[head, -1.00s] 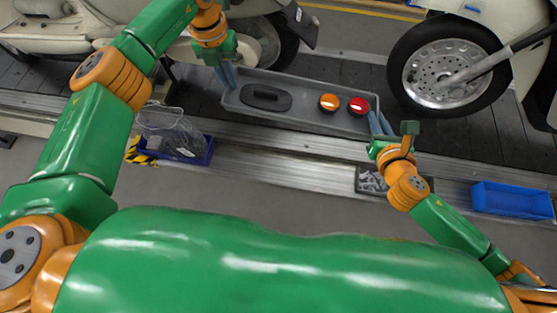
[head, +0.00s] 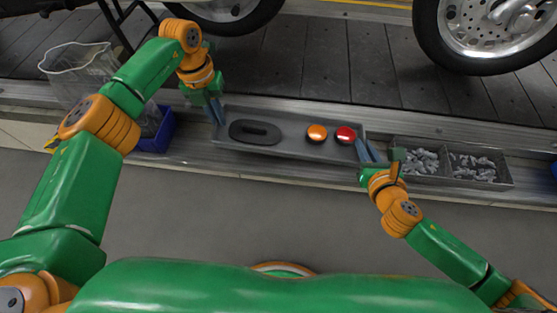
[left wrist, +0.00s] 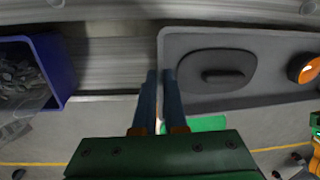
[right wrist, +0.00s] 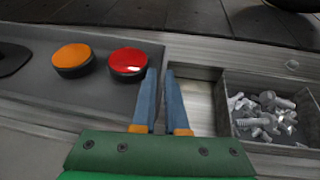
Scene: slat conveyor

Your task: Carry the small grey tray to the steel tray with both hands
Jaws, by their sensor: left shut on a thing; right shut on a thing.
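The small grey tray (head: 290,146) is long and shallow. It carries a dark oval lid-like piece with a grip (head: 255,132), an orange round piece (head: 317,133) and a red round piece (head: 345,135). My left gripper (head: 217,112) is shut on its left end wall, which also shows in the left wrist view (left wrist: 166,55). My right gripper (head: 368,154) is shut on its right end, beside the red piece in the right wrist view (right wrist: 128,62). The tray is over the metal ledge along the conveyor; I cannot tell if it touches. I cannot clearly identify the steel tray.
A two-compartment bin of bolts (head: 445,178) stands right of my right gripper. A blue bin (head: 157,136) with a clear bag is at the left. The dark slat conveyor (head: 340,62) lies beyond, with motorcycle wheels on it. Grey floor (head: 270,215) is clear in front.

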